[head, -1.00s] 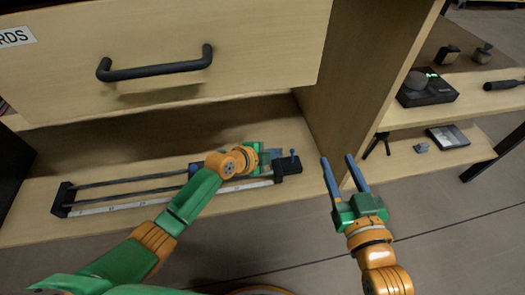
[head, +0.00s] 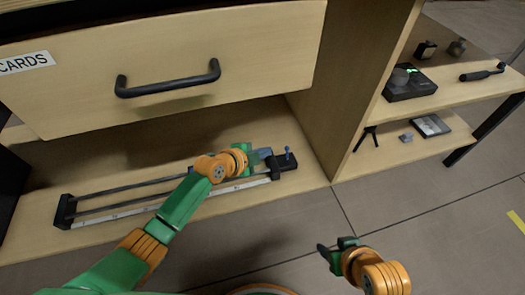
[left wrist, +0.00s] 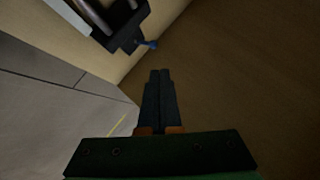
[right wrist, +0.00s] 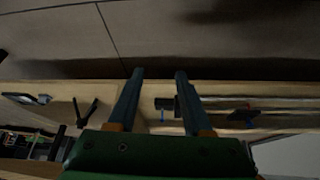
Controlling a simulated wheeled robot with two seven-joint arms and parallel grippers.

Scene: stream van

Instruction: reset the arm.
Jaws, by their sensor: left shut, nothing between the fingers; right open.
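My left arm reaches into the open lower shelf of the cabinet. Its gripper (head: 264,154) is above the right end of a black slider rail (head: 165,192), partly hidden by the arm's wrist. In the left wrist view its fingers (left wrist: 160,76) are shut with nothing between them, and the rail's end with a blue knob (left wrist: 152,44) is at upper left. My right gripper (head: 326,252) is out over the floor, in front of the cabinet and low in the picture. In the right wrist view its two fingers (right wrist: 160,74) are apart and empty.
An open drawer labelled CARDS (head: 180,60) with a black handle (head: 168,82) overhangs the shelf. A cabinet side panel (head: 345,90) stands right of it. Further right, shelves hold a black box device (head: 410,86), a small tripod (head: 366,139) and a framed item (head: 431,126). The floor is clear.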

